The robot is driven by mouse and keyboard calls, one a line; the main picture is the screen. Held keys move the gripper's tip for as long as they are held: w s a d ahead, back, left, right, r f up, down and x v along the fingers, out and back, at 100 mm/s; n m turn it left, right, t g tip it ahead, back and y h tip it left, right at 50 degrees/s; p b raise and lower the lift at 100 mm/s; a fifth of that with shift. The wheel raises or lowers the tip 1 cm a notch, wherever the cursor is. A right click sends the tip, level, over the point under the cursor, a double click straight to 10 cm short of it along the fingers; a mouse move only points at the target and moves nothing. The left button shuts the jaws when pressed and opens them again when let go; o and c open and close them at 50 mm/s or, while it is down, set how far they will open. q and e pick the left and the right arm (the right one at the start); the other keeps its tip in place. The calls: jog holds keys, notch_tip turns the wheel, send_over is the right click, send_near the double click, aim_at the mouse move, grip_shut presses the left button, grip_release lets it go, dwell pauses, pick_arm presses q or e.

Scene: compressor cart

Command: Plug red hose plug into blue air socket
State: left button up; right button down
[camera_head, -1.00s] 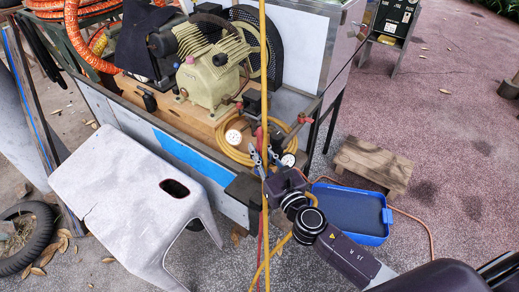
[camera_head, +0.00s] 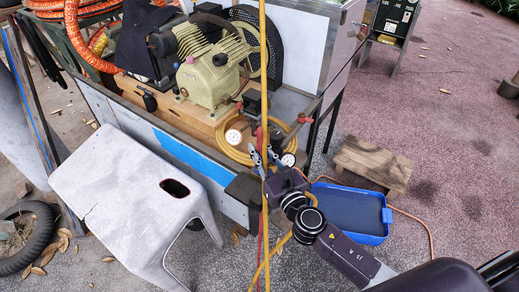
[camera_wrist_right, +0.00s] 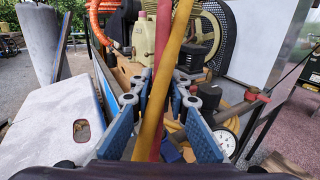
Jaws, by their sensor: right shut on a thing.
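My right gripper (camera_head: 268,162) is at the front right corner of the compressor cart. In the right wrist view its blue-padded fingers (camera_wrist_right: 158,125) stand on both sides of a red hose (camera_wrist_right: 165,55), and it is shut on the red hose plug end. The plug itself is mostly hidden by the fingers and by a yellow hose (camera_wrist_right: 172,75) that crosses in front. A small blue part (camera_wrist_right: 168,151) shows low between the fingers; I cannot tell whether it is the blue air socket. My left gripper is not in view.
The compressor (camera_head: 212,75) stands on the cart, with a coiled yellow hose (camera_head: 232,153), a white gauge (camera_head: 289,159) and a red valve handle (camera_head: 305,119) close to the gripper. A grey stool (camera_head: 125,180) is left, a blue tray (camera_head: 350,237) and wooden step (camera_head: 372,164) right.

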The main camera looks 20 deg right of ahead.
jog(key=shift+f+b, duration=1.3)
jog(key=shift+f, duration=0.1)
dwell(0.4)
jog(key=shift+r, duration=0.1)
